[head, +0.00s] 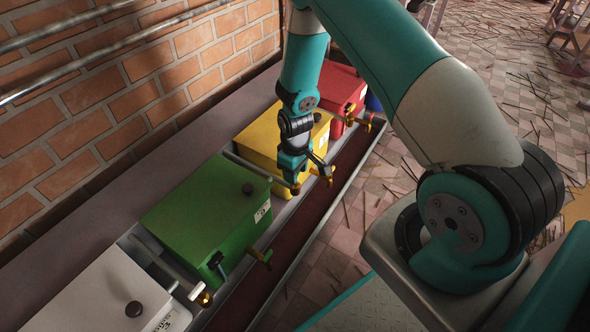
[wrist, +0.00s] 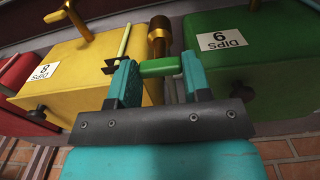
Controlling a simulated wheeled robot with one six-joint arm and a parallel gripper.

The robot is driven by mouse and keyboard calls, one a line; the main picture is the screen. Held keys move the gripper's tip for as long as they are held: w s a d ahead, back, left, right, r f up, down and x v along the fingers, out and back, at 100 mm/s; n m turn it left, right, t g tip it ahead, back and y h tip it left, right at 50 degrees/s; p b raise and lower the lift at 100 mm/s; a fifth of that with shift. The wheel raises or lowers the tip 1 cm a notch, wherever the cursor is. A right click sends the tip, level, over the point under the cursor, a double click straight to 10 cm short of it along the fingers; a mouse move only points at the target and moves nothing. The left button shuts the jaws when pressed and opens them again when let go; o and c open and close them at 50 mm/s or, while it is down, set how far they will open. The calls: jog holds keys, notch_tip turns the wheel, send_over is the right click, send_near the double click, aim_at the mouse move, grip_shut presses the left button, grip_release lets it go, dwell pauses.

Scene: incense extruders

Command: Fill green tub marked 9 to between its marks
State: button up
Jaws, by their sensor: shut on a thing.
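The green tub marked 9 (head: 200,205) is a closed green box in the row along the wall, with a dark knob on its lid. Its label shows in the wrist view, where the tub (wrist: 285,75) is at the right. My gripper (head: 306,174) is low between the green and yellow tubs, by a brass-tipped pipe (head: 275,180). In the wrist view my gripper (wrist: 160,78) is shut on a short green handle (wrist: 160,67), with a brass fitting (wrist: 159,32) just behind it. The tub's inside and fill marks cannot be made out.
A yellow tub (head: 258,137) with its own label stands beside the green one, and a red tub (head: 340,88) lies beyond. A white tub (head: 110,295) is nearest. Brass taps jut over the dark trough (head: 262,290). The brick wall (head: 130,85) bounds the left; scattered sticks lie on the floor.

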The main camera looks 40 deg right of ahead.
jog(key=o, duration=0.9)
notch_tip(320, 180, up, 18)
jog(key=p, duration=0.6)
jog(key=shift+f+p, duration=0.25)
jog(key=shift+p, duration=0.05)
